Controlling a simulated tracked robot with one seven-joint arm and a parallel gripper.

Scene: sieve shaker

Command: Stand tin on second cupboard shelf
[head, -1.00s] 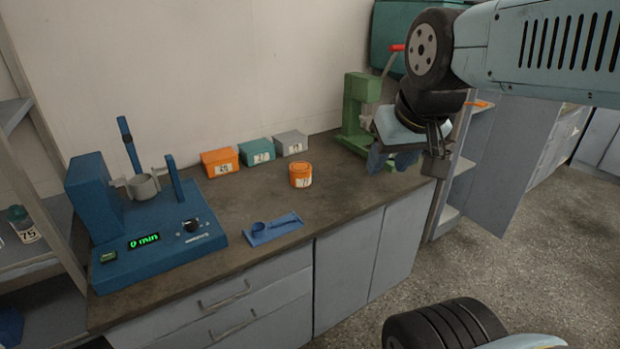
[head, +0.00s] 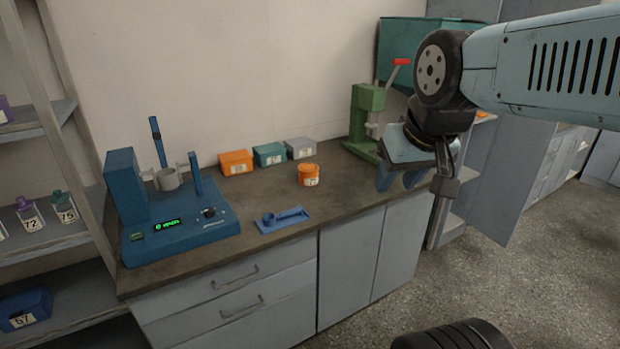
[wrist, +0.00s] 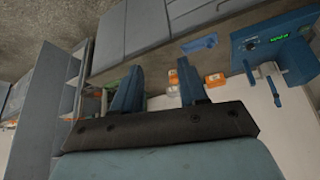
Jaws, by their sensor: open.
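In the wrist view my gripper (wrist: 158,90) shows two blue fingers spread apart. The cupboard (head: 470,190) stands beyond the counter's right end with its door open; my arm hides much of its shelves.
The blue shaker (head: 180,235) and a blue scoop tray (head: 283,219) are on the counter. Orange (head: 236,162), teal (head: 269,154) and grey (head: 300,148) boxes line the wall. A green press (head: 366,118) stands near my gripper. An open rack (head: 45,250) is at left.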

